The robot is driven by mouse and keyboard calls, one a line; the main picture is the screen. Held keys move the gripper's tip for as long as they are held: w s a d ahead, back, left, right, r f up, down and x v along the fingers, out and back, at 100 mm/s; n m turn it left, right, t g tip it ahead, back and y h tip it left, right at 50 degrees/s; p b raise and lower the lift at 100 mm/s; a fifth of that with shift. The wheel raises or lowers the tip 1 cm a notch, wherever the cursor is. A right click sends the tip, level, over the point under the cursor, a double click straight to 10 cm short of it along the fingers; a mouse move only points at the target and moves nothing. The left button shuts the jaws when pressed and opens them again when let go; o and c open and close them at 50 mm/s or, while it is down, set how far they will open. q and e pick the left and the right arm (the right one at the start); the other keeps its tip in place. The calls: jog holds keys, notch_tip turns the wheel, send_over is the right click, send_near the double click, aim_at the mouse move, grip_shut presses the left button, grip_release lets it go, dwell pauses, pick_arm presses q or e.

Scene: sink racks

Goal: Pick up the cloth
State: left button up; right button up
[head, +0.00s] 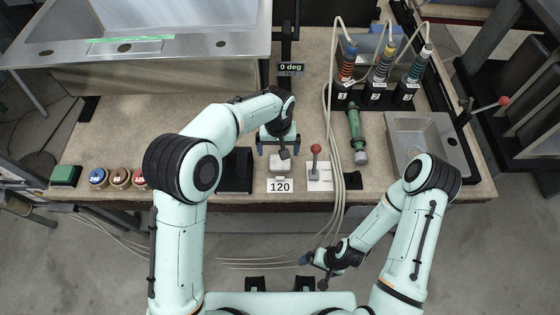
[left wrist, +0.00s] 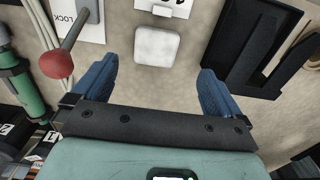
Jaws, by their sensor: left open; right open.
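A small whitish square pad with rounded corners, which looks like the cloth (head: 289,160), lies on the bench just behind the 120 label. It also shows in the left wrist view (left wrist: 156,46), flat and fully visible there. In the head view my left arm partly covers it. My left gripper (head: 279,149) is open above the bench, and its blue fingers lie to either side of the cloth in the left wrist view (left wrist: 160,72). Nothing is between the fingers. My right gripper (head: 313,270) is open and empty, low in front of the bench, away from the cloth.
A red-knobbed lever (head: 316,150) on a LOCK plate stands right of the cloth. A black holder (head: 236,172) stands left of it. Cables (head: 333,120), a green tool (head: 356,135) and a grey sink tray (head: 425,135) lie further right. The back left holds a metal sink (head: 180,75).

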aim_at(280, 161)
pick_arm(q)
jog(key=f, duration=0.5)
jog(key=w+f, duration=0.1)
jog(key=f, duration=0.2)
jog(key=shift+d+f, duration=0.1)
jog(key=shift+d, duration=0.15)
jog(key=shift+s, duration=0.1)
jog(key=c, duration=1.1)
